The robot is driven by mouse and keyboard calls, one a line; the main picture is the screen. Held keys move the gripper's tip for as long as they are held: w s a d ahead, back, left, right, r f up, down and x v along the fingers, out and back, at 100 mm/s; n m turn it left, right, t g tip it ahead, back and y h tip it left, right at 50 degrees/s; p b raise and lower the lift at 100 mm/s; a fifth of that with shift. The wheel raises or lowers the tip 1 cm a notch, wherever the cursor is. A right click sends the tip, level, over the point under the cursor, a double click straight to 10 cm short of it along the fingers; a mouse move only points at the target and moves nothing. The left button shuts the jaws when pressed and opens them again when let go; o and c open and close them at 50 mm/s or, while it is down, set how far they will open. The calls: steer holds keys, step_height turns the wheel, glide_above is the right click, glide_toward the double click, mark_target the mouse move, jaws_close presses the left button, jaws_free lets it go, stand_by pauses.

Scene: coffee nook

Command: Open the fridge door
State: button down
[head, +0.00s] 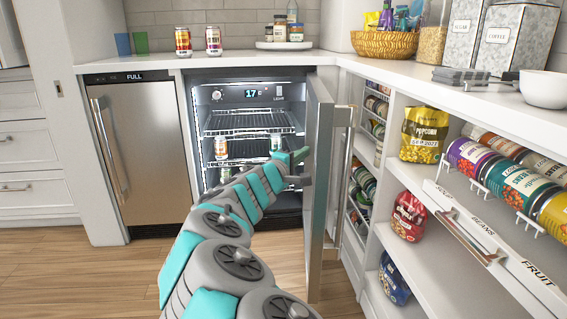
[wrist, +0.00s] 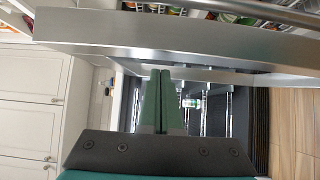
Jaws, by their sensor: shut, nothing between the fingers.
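The fridge (head: 232,95) under the counter stands open, with its lit inside, wire shelves and a few cans showing in the head view. Its steel door (head: 321,140) is swung out to the right, seen nearly edge-on, with the bar handle (head: 346,160) on its far right side. My gripper (head: 302,160) is at the inner side of the door, in front of the opening, and not on the handle. In the wrist view my gripper (wrist: 160,72) has its green fingers together and empty, pointing at the door (wrist: 180,38); contact cannot be told.
A second steel appliance (head: 140,150) marked FULL stands left of the fridge, shut. White shelves (head: 410,175) with cans and bags stand right of the door, close to its handle. Cans and jars stand on the counter (head: 250,58). The wooden floor (head: 110,280) at the front left is clear.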

steer(key=d+b, duration=0.1)
steer(key=d, duration=0.2)
steer(key=s+d+b, duration=0.1)
steer(key=d, duration=0.3)
steer(key=d+b, duration=0.2)
steer(key=d, duration=0.1)
steer(key=shift+s+d, duration=0.2)
